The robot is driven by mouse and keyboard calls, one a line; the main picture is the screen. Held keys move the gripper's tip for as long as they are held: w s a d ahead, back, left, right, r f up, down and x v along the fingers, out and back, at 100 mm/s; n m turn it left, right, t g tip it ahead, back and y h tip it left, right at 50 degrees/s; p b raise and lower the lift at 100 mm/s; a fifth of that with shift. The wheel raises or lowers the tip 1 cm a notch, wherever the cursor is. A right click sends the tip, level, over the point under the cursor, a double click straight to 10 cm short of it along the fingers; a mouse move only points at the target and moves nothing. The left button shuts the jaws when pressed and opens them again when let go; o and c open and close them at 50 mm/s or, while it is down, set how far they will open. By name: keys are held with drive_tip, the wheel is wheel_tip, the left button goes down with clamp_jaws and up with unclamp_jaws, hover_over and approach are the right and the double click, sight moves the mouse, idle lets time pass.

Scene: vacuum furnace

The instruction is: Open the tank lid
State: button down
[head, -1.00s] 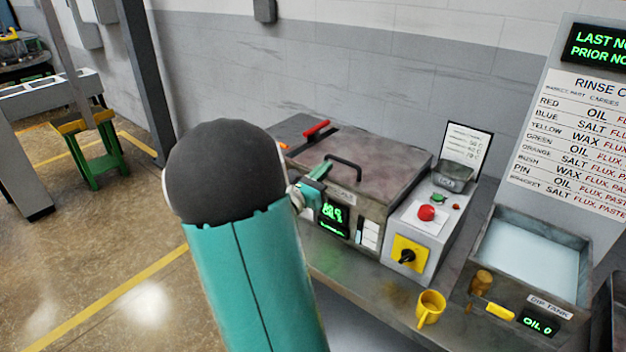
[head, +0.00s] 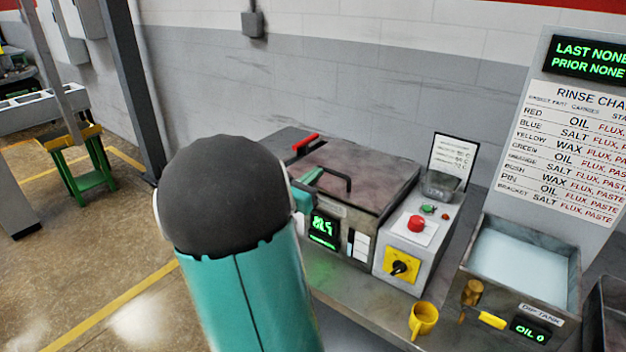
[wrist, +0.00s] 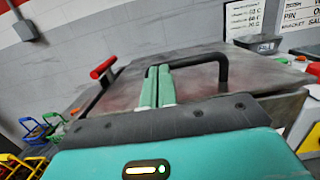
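The tank lid (head: 365,165) is a flat, stained brown-grey panel lying shut on a box-shaped tank with a green display (head: 323,229). A black bar handle (head: 336,181) stands on the lid's near side; it also shows in the wrist view (wrist: 205,60). My gripper (head: 314,176) is at the left end of this handle. In the wrist view its two green fingers (wrist: 158,72) are close together with a thin gap, and their tips overlap the handle's left end. I cannot tell whether any of the handle lies between them. My arm hides the tank's left front.
A red-gripped lever (head: 305,143) stands at the tank's left. A control box (head: 402,263) with a red button and yellow switch adjoins its right. A yellow mug (head: 423,320) and an open dip tank (head: 470,262) are farther right. A wall stands behind.

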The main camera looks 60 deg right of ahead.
drive_tip(key=shift+d+r, duration=0.15)
drive_tip(key=shift+r, duration=0.65)
drive_tip(key=s+d+r+y, duration=0.1)
drive_tip(key=d+r+y, duration=0.45)
drive_tip(key=r, duration=0.65)
drive_tip(key=s+d+r, duration=0.2)
drive_tip(key=d+r, duration=0.8)
drive_tip(key=d, duration=0.4)
drive_tip(key=shift+s+d+t, duration=0.15)
drive_tip(key=shift+d+t, duration=0.25)
drive_tip(key=shift+a, duration=0.1)
